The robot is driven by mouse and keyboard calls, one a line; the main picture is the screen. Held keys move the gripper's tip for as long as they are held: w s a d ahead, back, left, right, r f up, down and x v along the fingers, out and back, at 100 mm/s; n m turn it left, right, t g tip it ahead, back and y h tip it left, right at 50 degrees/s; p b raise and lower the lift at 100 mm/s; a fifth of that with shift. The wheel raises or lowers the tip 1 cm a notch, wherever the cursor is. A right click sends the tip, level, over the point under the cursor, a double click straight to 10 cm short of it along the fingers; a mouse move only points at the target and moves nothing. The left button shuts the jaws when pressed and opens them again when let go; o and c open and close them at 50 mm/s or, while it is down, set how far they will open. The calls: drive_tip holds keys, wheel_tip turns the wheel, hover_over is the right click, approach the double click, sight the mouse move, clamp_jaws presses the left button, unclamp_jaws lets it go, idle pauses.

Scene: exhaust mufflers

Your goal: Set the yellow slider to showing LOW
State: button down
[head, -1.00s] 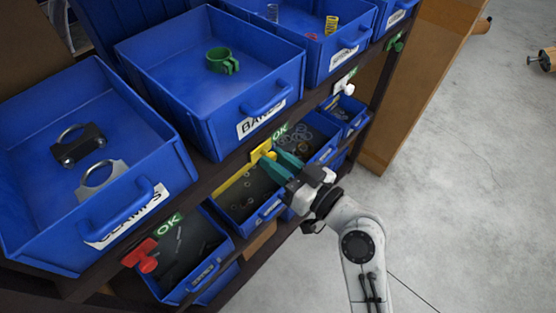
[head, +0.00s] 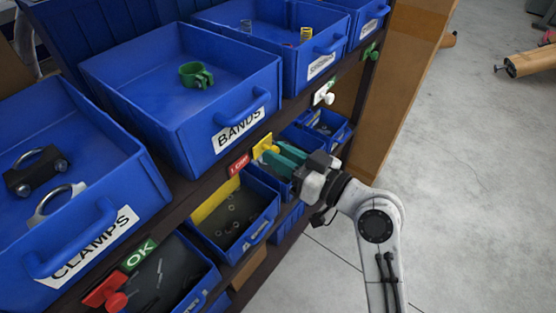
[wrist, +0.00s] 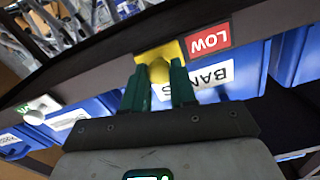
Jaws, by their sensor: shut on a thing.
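The yellow slider (head: 264,146) sits on the dark shelf edge below the BANDS bin. Its yellow knob (wrist: 158,71) shows between my fingers in the wrist view. My gripper (head: 277,155), with green fingers, is shut on this knob. A red LOW label (head: 238,165) shows just left of the slider in the head view. No green OK label shows beside the yellow slider.
A red slider (head: 104,292) has a green OK label (head: 139,254) beside it. A white slider (head: 323,94) and a green slider (head: 370,53) sit further along the edge. Blue bins stand above and below. Bare floor (head: 470,180) lies to the right.

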drive_tip(key=shift+w+d, duration=0.1)
drive_tip(key=shift+d, duration=0.05)
drive_tip(key=c, duration=0.9)
unclamp_jaws()
drive_tip(key=b+v, duration=0.2)
drive_tip(key=v, duration=0.8)
drive_tip(key=shift+s+d, duration=0.25)
drive_tip(key=shift+d, duration=0.05)
drive_tip(key=shift+f, duration=0.1)
drive_tip(key=s+d+f+m+g+h, duration=0.2)
drive_tip(key=s+d+f+h, duration=0.15)
drive_tip(key=f, duration=0.55)
drive_tip(key=s+d+f+m+g+h, duration=0.25)
drive_tip(key=s+f+h, duration=0.2)
drive_tip(key=f, duration=0.35)
drive_tip(key=s+d+f+m+g+h, duration=0.1)
drive_tip(key=s+d+f+h, duration=0.1)
drive_tip(key=s+d, duration=0.2)
drive_tip(key=s+d+f+m+g+h, duration=0.1)
drive_tip(key=s+d+f+g+h, duration=0.1)
drive_tip(key=s, duration=0.5)
drive_tip(key=s+d+f+m+g+h, duration=0.2)
drive_tip(key=s+d+f, duration=0.1)
drive_tip(key=s+d, duration=0.2)
drive_tip(key=shift+s+d+f+g+p, duration=0.25)
drive_tip(key=shift+s+d+p, duration=0.1)
drive_tip(key=shift+s, duration=0.1)
